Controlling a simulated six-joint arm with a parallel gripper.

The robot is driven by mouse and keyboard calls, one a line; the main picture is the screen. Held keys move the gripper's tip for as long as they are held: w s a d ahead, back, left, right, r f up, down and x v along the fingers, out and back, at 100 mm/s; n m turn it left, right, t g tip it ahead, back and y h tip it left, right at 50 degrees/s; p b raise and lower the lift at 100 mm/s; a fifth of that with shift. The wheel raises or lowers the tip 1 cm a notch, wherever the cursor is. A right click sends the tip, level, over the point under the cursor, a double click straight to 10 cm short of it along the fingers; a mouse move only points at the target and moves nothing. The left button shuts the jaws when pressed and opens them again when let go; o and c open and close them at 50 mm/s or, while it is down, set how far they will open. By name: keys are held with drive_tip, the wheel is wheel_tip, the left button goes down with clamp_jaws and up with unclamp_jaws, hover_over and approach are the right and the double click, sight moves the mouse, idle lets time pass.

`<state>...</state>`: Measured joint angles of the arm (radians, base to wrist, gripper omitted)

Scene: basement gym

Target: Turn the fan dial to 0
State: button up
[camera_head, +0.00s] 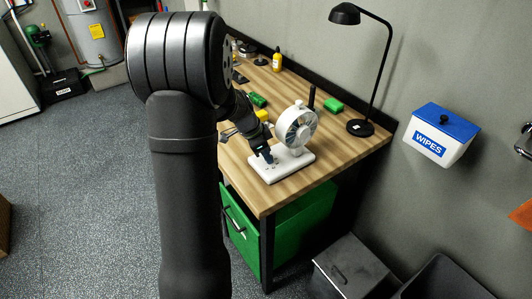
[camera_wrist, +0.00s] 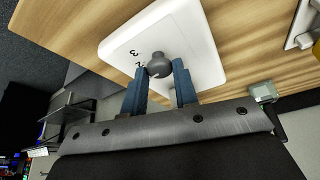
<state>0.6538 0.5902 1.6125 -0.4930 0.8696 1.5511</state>
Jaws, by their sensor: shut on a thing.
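The white fan (camera_head: 297,126) stands upright on its flat white base (camera_head: 296,163) near the front of the wooden desk. In the wrist view the base (camera_wrist: 205,45) fills the middle, with a grey round dial (camera_wrist: 159,66) on it. A "3" and part of another number show beside the dial; the other marks are hidden. My gripper (camera_wrist: 159,75) has its two blue fingers on either side of the dial and is shut on it. In the head view my gripper (camera_head: 267,154) is at the left part of the base.
A black desk lamp (camera_head: 360,127) stands to the right of the fan. Green blocks (camera_head: 333,105) and a yellow bottle (camera_head: 277,62) are farther back on the desk (camera_head: 350,152). A wipes box (camera_head: 434,140) hangs on the wall.

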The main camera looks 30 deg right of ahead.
drive_tip(key=n, duration=0.2)
drive_tip(key=n+t, duration=0.1)
drive_tip(key=n, duration=0.1)
drive_tip(key=n+t, duration=0.1)
drive_tip(key=shift+s+n, duration=0.25)
drive_tip(key=shift+n, duration=0.15)
drive_tip(key=shift+s+d+n+t, duration=0.1)
drive_tip(key=shift+n+t, duration=0.45)
drive_tip(key=shift+n, duration=0.75)
drive_tip(key=shift+s+n+t, duration=0.1)
drive_tip(key=shift+n+t, duration=0.45)
drive_tip(key=shift+n, duration=0.75)
drive_tip(key=shift+y, duration=0.3)
drive_tip(key=o, duration=1)
drive_tip(key=v, duration=1.7)
drive_tip(key=shift+r, duration=0.2)
